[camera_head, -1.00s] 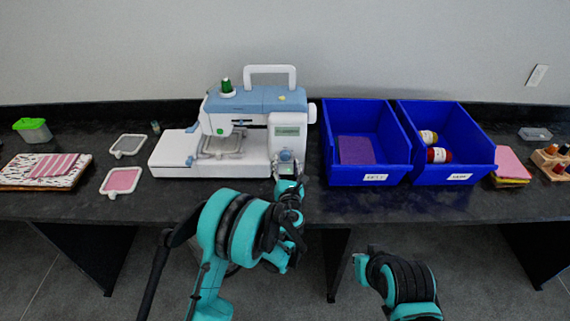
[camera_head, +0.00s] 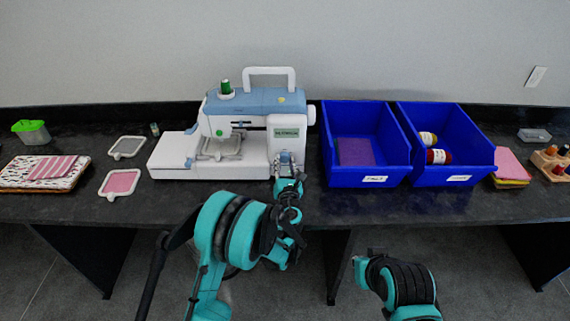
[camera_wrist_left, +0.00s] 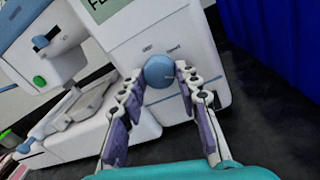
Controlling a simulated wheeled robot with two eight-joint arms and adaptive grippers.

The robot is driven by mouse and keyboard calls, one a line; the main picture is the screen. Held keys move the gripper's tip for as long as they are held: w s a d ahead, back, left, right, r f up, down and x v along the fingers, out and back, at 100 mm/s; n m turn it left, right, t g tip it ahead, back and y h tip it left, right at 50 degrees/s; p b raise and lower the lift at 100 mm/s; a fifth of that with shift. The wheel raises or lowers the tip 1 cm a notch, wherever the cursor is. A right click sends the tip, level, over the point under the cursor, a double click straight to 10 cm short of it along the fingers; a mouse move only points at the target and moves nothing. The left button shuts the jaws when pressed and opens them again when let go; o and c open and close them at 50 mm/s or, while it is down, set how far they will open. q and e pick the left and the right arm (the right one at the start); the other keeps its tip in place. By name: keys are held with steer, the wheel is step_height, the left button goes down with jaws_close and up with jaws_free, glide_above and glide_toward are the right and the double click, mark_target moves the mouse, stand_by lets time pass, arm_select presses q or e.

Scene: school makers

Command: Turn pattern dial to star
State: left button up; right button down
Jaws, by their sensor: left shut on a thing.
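The white and blue sewing machine (camera_head: 250,135) stands on the dark bench, left of the blue bins. Its pattern dial (camera_wrist_left: 160,71) is a round blue-grey knob on the front of the machine's right column, in the left wrist view. My left gripper (camera_wrist_left: 163,78) has one finger on each side of the dial and is shut on it; in the head view the gripper (camera_head: 285,163) reaches the machine's lower right front. Small marks beside the dial are too small to read. My right arm shows at lower right, but its gripper jaws cannot be made out.
Two blue bins (camera_head: 372,181) stand right of the machine, the nearer one close to my left gripper. Two small hoops (camera_head: 120,182) lie left of the machine. Fabric stacks (camera_head: 44,172) lie at the far left. The bench front between machine and bins is clear.

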arm_select(q)
steer(key=n+b, duration=0.1)
steer(key=n, duration=0.6)
steer(key=shift+b, duration=0.35)
steer(key=n, duration=0.3)
steer(key=shift+g+h+b, duration=0.3)
steer(key=shift+b, duration=0.05)
steer(key=n, duration=0.3)
steer(key=shift+r+n, duration=0.1)
steer(key=shift+n, duration=0.3)
steer(key=n, duration=0.4)
steer(key=shift+a+h+b, duration=0.1)
steer(key=shift+h+b, duration=0.2)
steer(key=shift+b, duration=0.05)
steer(key=shift+n+h, duration=0.3)
steer(key=shift+n, duration=2)
steer(key=o, duration=1.2)
